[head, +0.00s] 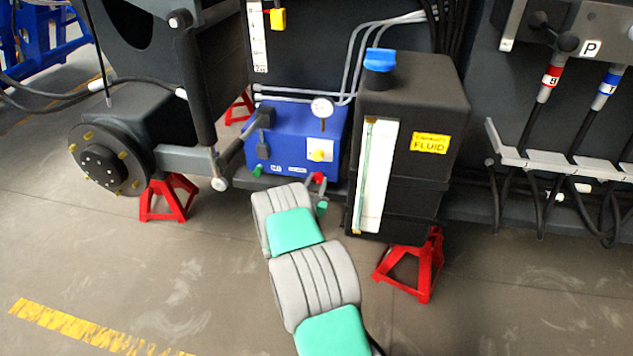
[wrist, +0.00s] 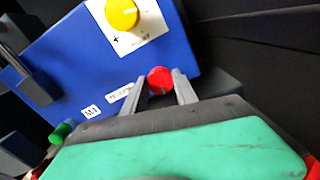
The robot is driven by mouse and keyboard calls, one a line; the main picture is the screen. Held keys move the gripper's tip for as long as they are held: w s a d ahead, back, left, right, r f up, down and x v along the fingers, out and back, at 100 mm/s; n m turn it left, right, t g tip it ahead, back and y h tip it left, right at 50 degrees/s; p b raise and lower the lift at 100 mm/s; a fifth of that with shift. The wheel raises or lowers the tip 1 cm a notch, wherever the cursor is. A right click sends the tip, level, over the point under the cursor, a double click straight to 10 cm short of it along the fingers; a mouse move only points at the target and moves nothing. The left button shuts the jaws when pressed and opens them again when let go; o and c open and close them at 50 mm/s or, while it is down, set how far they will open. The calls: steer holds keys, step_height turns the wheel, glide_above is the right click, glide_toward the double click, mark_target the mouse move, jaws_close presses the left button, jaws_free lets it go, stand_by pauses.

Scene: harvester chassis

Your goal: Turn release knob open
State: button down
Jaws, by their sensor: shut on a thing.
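A red round knob (wrist: 160,79), which I take to be the release knob, sits at the lower edge of the blue box (wrist: 75,65). In the wrist view my gripper (wrist: 159,84) has one finger on each side of the knob and is shut on it. The knob's turned position cannot be read. In the head view the knob (head: 319,177) is a small red spot at the box's lower right, with my gripper (head: 320,190) at it. My gripper hides part of the knob's surroundings.
A yellow knob (wrist: 121,13) on a white plate and a green knob (wrist: 61,132) are on the same box. A black fluid tank (head: 430,105) stands close to the right of my arm. Red stands (head: 410,265) are on the floor. Open floor lies in front.

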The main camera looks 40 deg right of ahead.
steer(key=shift+s+f+n, duration=0.1)
steer(key=shift+n, duration=0.4)
steer(key=c, duration=1)
jaws_free()
steer(key=shift+o, duration=0.2)
steer(key=shift+a, duration=0.1)
steer(key=p+v, duration=0.1)
steer(key=v, duration=0.6)
steer(key=shift+s+a, duration=0.2)
